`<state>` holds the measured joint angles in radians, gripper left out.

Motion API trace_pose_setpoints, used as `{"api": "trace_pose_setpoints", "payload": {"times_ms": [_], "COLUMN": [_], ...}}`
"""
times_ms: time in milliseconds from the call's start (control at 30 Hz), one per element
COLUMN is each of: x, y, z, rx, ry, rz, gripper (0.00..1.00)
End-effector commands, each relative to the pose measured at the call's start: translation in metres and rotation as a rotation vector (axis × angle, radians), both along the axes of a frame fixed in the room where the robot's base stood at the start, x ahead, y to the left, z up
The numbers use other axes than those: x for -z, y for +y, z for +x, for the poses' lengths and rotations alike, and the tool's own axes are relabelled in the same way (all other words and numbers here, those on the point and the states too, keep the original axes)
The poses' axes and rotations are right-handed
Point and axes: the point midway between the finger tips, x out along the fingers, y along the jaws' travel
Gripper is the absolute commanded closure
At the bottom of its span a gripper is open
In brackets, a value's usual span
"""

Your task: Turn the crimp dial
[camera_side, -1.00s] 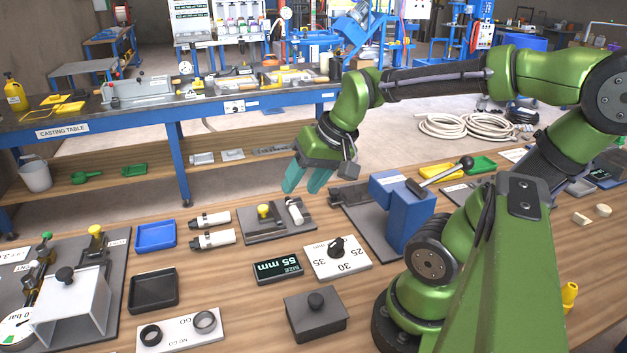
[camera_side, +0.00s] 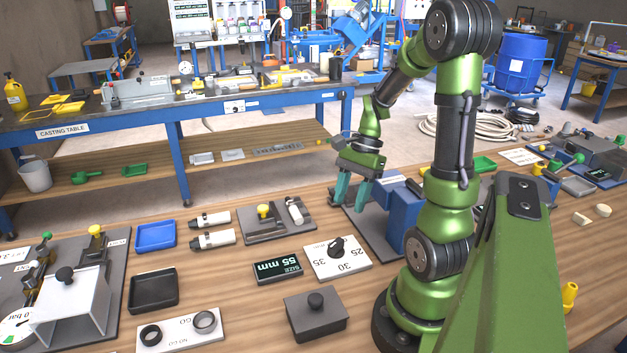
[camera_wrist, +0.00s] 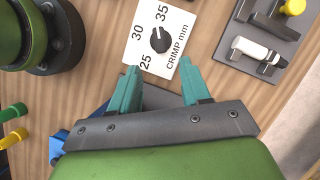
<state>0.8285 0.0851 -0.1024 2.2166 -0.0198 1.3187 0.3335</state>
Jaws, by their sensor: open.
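The crimp dial is a black knob (camera_side: 336,246) on a white plate (camera_side: 352,267) marked 25, 30 and 35, lying on the wooden bench. In the wrist view the knob (camera_wrist: 160,39) and its plate (camera_wrist: 137,58), lettered "CRIMP mm", lie beyond the fingertips. My gripper (camera_side: 350,196) has teal fingers and hangs above the bench, behind and slightly right of the dial in the side view, by the blue press. In the wrist view my gripper (camera_wrist: 158,75) is open, with nothing between its fingers. It is apart from the knob.
A black display reading 55 mm (camera_side: 277,269) lies left of the dial plate. A blue press block (camera_side: 405,222) stands to its right, close to my gripper. A dark box with a knob (camera_side: 316,316) sits in front. A grey fixture with a yellow knob (camera_side: 263,212) lies behind left.

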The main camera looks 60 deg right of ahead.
Motion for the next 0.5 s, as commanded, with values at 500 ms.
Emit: {"api": "trace_pose_setpoints", "payload": {"times_ms": [500], "x": [0.087], "y": [0.035], "z": [0.009], "rx": [-0.001], "ry": [0.001], "rz": [0.002], "gripper": [0.53]}}
